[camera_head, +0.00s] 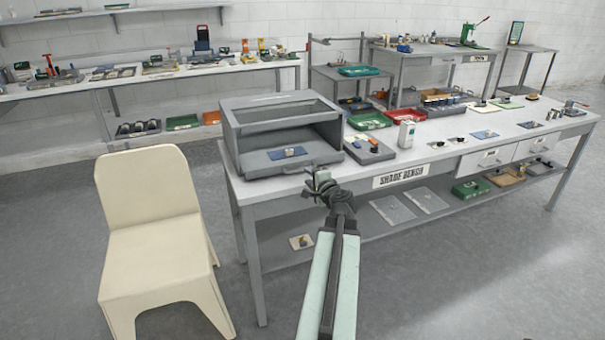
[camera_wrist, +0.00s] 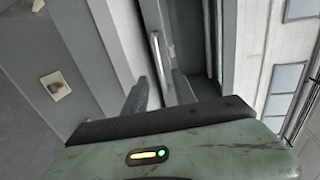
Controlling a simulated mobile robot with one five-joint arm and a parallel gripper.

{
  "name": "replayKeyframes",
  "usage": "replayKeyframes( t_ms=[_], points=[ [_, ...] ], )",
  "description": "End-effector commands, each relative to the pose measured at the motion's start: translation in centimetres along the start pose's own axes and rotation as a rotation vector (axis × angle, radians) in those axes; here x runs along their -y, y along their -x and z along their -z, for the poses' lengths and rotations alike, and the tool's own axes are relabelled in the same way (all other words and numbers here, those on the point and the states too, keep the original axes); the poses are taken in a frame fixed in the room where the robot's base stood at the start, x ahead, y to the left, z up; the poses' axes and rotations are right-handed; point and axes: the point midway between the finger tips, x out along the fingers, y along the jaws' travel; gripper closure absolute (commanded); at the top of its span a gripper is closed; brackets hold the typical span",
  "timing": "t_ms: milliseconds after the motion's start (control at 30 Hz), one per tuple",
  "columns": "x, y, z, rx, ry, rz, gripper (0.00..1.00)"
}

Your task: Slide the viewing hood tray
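The grey viewing hood (camera_head: 240,135) stands on the left end of the bench, its open front facing me. Its tray (camera_head: 255,163) lies low in the opening, with a blue mat and a small silver piece on it. In the wrist view a pale metal bar (camera_wrist: 157,55), likely the tray's handle, runs along the front just beyond a dark finger. My gripper (camera_head: 322,183) is in front of the hood's lower right front, near the bench edge. A gap or contact with the tray cannot be made out.
A cream chair (camera_head: 155,230) stands left of the bench. The lower shelf holds a small card (camera_head: 301,242).

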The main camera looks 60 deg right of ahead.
Motion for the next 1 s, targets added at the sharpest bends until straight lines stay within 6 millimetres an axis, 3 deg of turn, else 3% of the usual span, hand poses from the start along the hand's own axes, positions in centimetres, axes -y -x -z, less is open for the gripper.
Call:
replayKeyframes(
  t_ms=[200,333,600,700,733,1000],
  points=[
    [-0.2,-4.4,0.0,0.003,0.001,0.0,0.68],
    [-0.1,-6.3,0.0,0.002,0.001,0.0,0.68],
    [0.0,-6.5,-0.1,0.001,0.001,0.0,0.68],
    [0.0,-6.5,-0.2,0.002,0.001,0.0,0.95],
    [0.0,-6.5,-0.2,0.002,0.001,0.0,1.0],
    [0.0,-6.5,-0.2,0.002,0.001,0.0,1.0]
  ],
)
